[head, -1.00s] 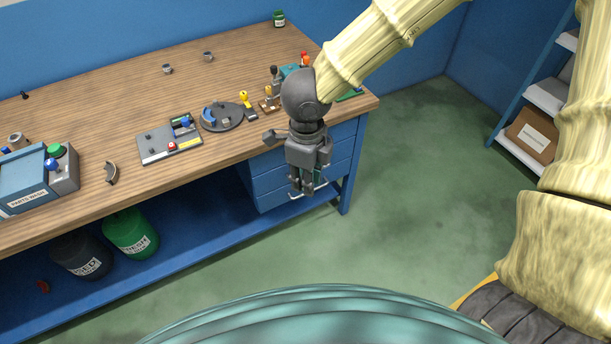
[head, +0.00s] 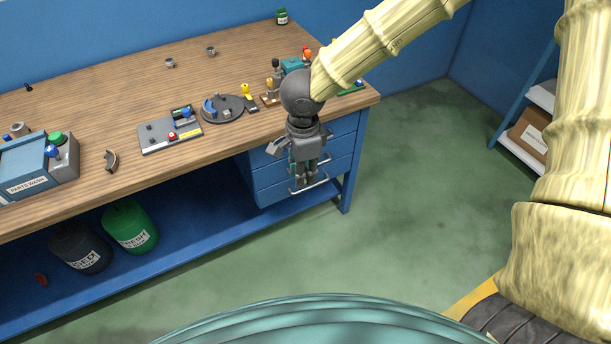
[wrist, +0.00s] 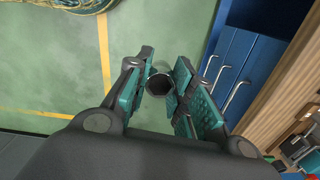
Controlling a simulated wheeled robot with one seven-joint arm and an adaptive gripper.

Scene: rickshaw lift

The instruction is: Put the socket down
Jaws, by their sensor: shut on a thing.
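A dark, hollow, round socket (wrist: 159,84) sits between the teal-padded fingers of my gripper (wrist: 163,88) in the wrist view, its open end facing the camera. My gripper is shut on it. In the head view my gripper (head: 306,178) hangs down in front of the blue drawers, off the front edge of the wooden bench (head: 110,100) and below its top. The socket cannot be made out in the head view. Two small grey cylinders, one on the left (head: 170,63) and one on the right (head: 211,51), stand apart toward the back of the bench.
A grey tray (head: 158,146), a round grey dish (head: 236,112) and a blue parts-wash box (head: 22,170) stand along the bench. A curved grey piece (head: 111,160) lies near the front edge. Blue drawers (head: 275,180) sit behind my gripper. The middle of the benchtop is clear.

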